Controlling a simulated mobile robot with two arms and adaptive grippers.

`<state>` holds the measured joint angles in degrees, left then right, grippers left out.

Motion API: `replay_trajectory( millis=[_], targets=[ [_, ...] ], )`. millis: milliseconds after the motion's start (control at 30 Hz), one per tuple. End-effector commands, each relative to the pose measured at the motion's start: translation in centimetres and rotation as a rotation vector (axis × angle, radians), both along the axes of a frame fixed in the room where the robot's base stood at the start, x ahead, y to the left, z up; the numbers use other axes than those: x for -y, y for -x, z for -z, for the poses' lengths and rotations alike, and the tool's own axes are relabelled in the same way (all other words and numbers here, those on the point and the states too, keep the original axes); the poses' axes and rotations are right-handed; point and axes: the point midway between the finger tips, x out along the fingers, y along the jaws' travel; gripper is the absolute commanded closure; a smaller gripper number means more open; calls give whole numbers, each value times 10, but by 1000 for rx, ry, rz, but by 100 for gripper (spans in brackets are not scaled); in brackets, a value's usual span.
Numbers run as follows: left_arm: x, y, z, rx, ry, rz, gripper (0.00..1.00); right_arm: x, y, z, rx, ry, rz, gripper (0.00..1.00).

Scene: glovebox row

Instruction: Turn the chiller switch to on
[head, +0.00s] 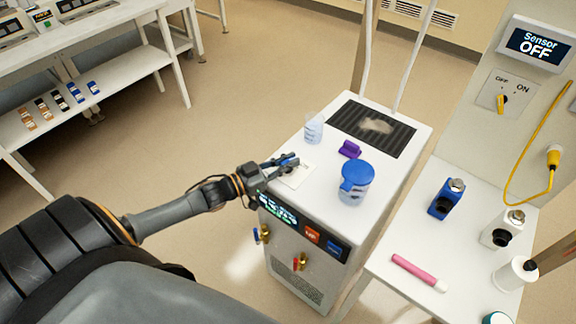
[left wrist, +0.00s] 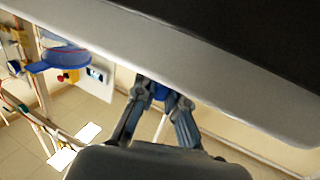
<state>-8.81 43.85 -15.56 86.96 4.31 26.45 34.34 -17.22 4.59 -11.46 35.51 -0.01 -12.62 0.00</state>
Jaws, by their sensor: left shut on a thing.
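The chiller (head: 345,235) is a white box with a dark front display (head: 278,210) in pale green letters too small to read. On its top, near the front left edge, lies a white plate (head: 296,178) with faint marks, which looks like a switch plate. My left gripper (head: 288,161) reaches in from the left over this plate and is shut on a small blue thing, probably the switch knob. The left wrist view shows the blue thing (left wrist: 159,91) between the fingertips. The fingers hide most of it, so its setting cannot be read. My right gripper is not in view.
A blue-lidded jar (head: 355,184), a purple block (head: 349,149) and a small beaker (head: 314,129) stand on the chiller. A side table (head: 405,245) at right holds bottles and a pink stick. A wall switch (head: 502,102) sits below a screen (head: 535,44) reading "Sensor OFF".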

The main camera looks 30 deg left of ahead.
Motion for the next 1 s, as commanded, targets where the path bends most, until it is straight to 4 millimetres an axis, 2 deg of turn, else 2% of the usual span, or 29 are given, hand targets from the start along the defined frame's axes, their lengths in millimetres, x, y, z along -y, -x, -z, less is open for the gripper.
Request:
replay_trajectory(
  millis=[33, 300, 867, 900, 967, 1000],
  targets=[
    [-2, -1, 4, 1, -7, 30, 100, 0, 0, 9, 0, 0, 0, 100],
    [-1, -1, 2, 1, -2, 142, 100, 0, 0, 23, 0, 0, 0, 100],
    [0, 0, 0, 1, 1, 174, 100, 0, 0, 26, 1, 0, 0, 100],
    [0, 0, 0, 1, 1, 174, 81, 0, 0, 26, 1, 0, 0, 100],
    [0, 0, 0, 1, 1, 174, 69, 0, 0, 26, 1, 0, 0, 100],
    [0, 0, 0, 1, 1, 174, 66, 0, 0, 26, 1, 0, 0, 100]
  ],
)
